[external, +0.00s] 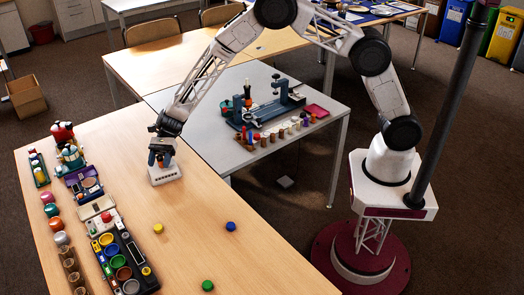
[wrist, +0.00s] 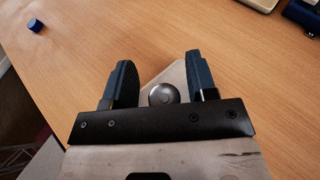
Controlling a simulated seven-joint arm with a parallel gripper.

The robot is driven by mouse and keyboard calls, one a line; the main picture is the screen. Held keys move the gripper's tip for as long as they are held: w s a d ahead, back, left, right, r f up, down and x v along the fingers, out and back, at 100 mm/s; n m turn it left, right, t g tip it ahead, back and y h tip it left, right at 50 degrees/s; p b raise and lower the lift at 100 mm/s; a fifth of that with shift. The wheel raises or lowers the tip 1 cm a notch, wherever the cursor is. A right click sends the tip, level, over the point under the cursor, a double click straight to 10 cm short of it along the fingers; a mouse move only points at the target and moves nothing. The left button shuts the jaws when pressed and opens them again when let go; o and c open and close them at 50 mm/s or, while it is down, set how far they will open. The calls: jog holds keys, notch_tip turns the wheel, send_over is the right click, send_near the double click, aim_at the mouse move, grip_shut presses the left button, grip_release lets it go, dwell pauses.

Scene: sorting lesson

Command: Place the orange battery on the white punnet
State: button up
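My gripper (external: 161,158) is low over the near table, close to a small white container (external: 165,174) that looks like the punnet. In the wrist view my gripper (wrist: 162,85) has its two blue fingers apart. A round grey metal end with a small raised centre (wrist: 163,94) shows between them, with a gap on each side. It looks like a battery seen end-on; its sides are hidden, so I cannot tell whether it is orange. A pale flat surface (wrist: 176,74) shows under it, probably the punnet. No orange battery is clearly visible elsewhere.
A yellow piece (external: 158,228), a blue piece (external: 230,226) and a green piece (external: 207,285) lie on the table. A dark tray with coloured bowls (external: 147,262) and several other items fill the left side. A grey table (external: 185,98) with equipment adjoins behind.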

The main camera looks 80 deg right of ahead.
jog(key=shift+r, duration=0.15)
jog(key=v, duration=1.2)
jog(key=shift+d, duration=0.1)
dwell(0.8)
jog(key=s+d+r+n+g+h, duration=0.1)
jog(key=s+r+n+h, duration=0.3)
jog(key=s+r, duration=0.9)
jog(key=s+r+n+h, duration=0.2)
jog(key=s+r+n, duration=0.3)
jog(key=s+r, duration=0.75)
jog(key=s+d+n+t+h, duration=0.1)
jog(key=s+d+n+h, duration=0.1)
jog(key=s, duration=0.9)
jog(key=s+d+r+n+t+h, duration=0.1)
jog(key=s+d+n+h, duration=0.1)
jog(key=s, duration=1)
jog(key=s+d+n+t+h, duration=0.1)
jog(key=s+d+n+h, duration=0.2)
jog(key=s, duration=0.9)
jog(key=shift+s+r+n+t+h, duration=0.15)
jog(key=shift+r+n+t+h, duration=0.2)
jog(key=shift+n, duration=0.55)
